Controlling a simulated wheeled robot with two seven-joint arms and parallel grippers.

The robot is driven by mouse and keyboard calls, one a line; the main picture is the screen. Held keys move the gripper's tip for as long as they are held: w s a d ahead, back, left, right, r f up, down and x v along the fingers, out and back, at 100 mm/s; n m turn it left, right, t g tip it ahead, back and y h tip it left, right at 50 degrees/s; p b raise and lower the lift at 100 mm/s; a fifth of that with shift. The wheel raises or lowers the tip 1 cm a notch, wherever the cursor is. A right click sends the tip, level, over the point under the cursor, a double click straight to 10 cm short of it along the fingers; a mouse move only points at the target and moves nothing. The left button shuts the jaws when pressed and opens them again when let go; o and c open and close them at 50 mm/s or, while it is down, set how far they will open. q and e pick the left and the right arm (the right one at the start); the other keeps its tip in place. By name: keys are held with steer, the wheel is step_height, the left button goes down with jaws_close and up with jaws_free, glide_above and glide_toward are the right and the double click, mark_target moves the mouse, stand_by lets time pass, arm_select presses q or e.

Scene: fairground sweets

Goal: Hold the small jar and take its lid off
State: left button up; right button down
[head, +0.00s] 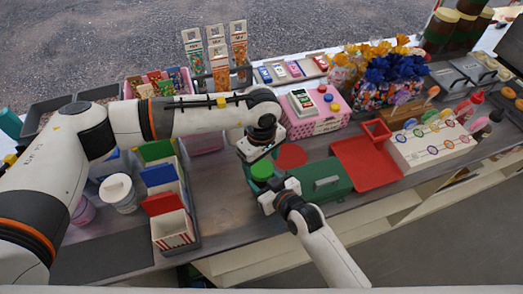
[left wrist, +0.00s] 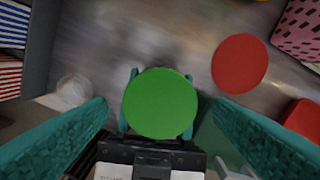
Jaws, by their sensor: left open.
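The small jar's round green lid (head: 262,170) faces up at the middle of the counter; it also shows from above in the left wrist view (left wrist: 160,103). The jar body is mostly hidden under the lid and behind the grippers. My left gripper (head: 261,163) is above the lid, pointing down. Its teal fingers stand wide apart on either side of the lid, with gaps to it. My right gripper (head: 272,193) comes in from the front, below the lid. Its fingers show at both sides under the lid's edge and appear closed around the jar.
A flat red disc (head: 291,156) lies just beyond the jar. A green box (head: 325,182) and a red tray (head: 367,162) are to the right. Bins with green, blue and red parts (head: 160,175) and a white tub (head: 118,190) are to the left. Bare counter lies between.

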arm_select(q)
steer(key=shift+f, duration=0.95)
steer(key=shift+c, duration=0.3)
steer(key=c, duration=0.9)
steer(key=n, duration=0.6)
steer(key=shift+n, duration=0.4)
steer(key=shift+c, duration=0.2)
steer(key=o, duration=1.1)
steer(key=shift+r, duration=0.1)
